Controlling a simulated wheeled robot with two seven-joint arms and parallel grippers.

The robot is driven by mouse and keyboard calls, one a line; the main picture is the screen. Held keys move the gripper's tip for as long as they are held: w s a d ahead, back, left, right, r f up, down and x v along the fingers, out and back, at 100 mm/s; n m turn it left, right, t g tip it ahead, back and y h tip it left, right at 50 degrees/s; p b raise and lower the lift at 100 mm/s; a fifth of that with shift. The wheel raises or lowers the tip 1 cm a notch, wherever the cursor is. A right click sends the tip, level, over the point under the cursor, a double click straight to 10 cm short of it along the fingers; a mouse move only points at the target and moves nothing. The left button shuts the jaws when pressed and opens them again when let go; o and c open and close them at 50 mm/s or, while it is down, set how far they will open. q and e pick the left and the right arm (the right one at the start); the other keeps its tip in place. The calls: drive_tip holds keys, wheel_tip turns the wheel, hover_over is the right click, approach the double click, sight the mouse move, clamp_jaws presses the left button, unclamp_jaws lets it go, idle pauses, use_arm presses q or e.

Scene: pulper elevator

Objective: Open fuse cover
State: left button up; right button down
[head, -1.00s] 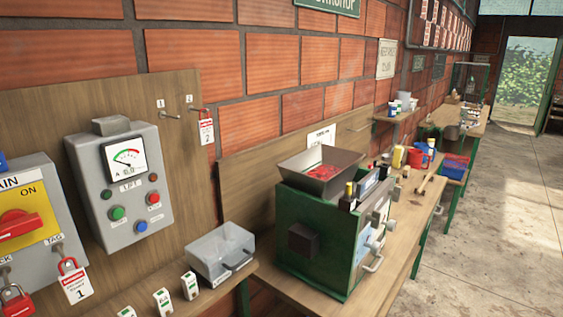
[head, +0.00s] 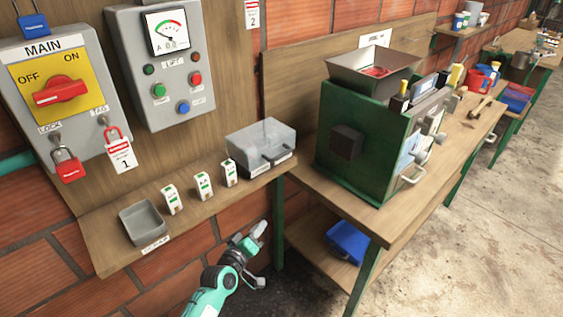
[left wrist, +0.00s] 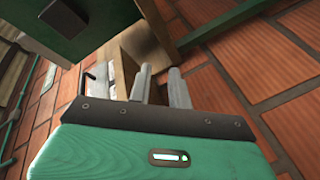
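My right gripper is not in view.
Several small white fuses (head: 203,186) and an empty grey tray (head: 143,222) stand on the shelf left of the cover. The MAIN switch box (head: 60,95) and lift panel (head: 165,65) hang above. A green machine (head: 350,140) on a bench stands close on the right.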

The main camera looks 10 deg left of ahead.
sight(281, 154)
use_arm(q)
wheel_tip(281, 154, up, 16)
drive_tip(key=n+t+h, duration=0.1)
drive_tip(key=t+h, duration=0.1)
drive_tip(key=t, duration=0.1)
drive_tip(key=x, duration=0.4)
drive_tip(key=p+x, duration=0.1)
drive_tip(key=x, duration=0.9)
drive_tip(key=shift+d+f+p, duration=0.15)
drive_tip(key=shift+f+p, duration=0.1)
drive_tip(key=shift+p, duration=0.1)
clamp_jaws()
